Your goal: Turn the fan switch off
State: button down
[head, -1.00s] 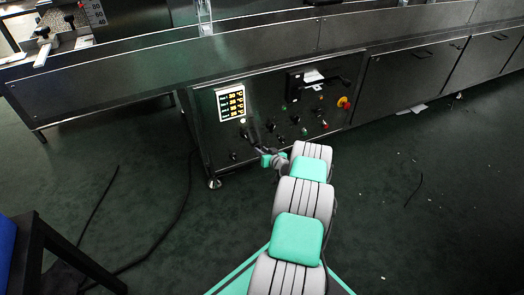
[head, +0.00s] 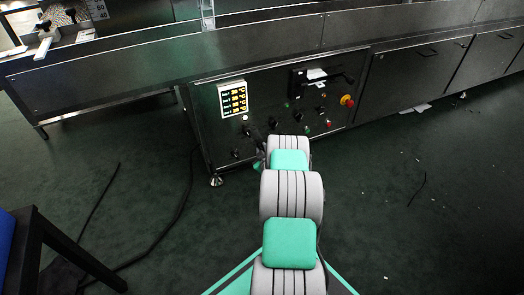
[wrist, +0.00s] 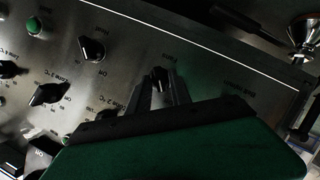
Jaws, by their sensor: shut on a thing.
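In the wrist view, which is upside down, my gripper (wrist: 160,92) is shut with its black fingertips around a small black knob (wrist: 160,76) on the metal panel. The fingers cover most of this knob, so its pointing direction is hard to see. In the head view my gripper (head: 262,143) is at the control panel (head: 207,128), largely hidden by my arm.
Other knobs, such as a black knob (wrist: 48,94), and a green button (wrist: 34,27) lie close by. A lit display (head: 233,98) is at the panel's upper left and a red-yellow emergency stop (head: 347,100) at its right. A black cable (head: 165,232) lies on the floor.

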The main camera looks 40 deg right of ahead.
jog(key=shift+w+n, duration=0.2)
jog(key=shift+n, duration=0.2)
dwell(0.3)
jog(key=c, duration=1.5)
grip_release()
jog(key=shift+o, duration=0.2)
jog(key=p+v, duration=0.3)
jog(key=v, duration=0.5)
jog(key=shift+f, duration=0.15)
jog(key=shift+w+a, duration=0.1)
